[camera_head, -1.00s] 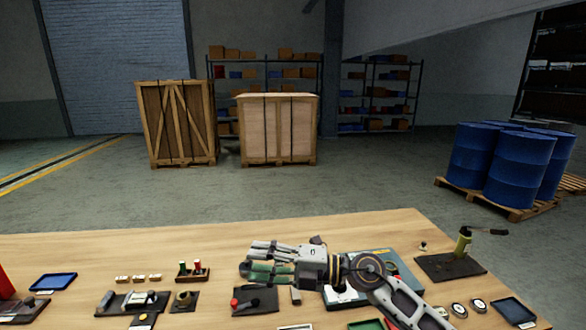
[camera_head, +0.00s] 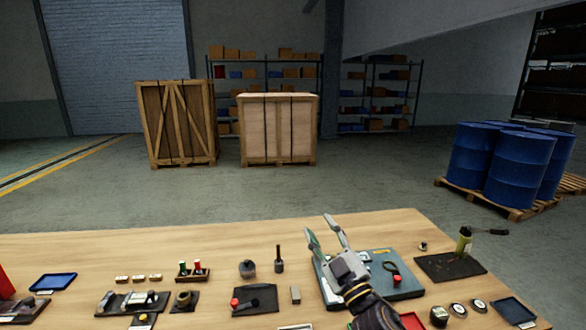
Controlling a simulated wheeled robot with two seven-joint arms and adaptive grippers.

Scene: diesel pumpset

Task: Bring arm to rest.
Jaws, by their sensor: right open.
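My right gripper (camera_head: 322,232) is over the grey-blue flat case (camera_head: 402,284) at the right middle of the wooden table (camera_head: 120,247). Its two fingers are spread, point up and away in the picture, and hold nothing. My right arm comes in from the bottom edge and hides part of the case. My left gripper is not in the head view.
Left of the gripper are a dark round part (camera_head: 247,268), an upright dark tool (camera_head: 279,262) and a black pad with a red knob (camera_head: 262,299). A green hand pump (camera_head: 464,240) stands at the right. Blue drums (camera_head: 520,165) stand beyond the table.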

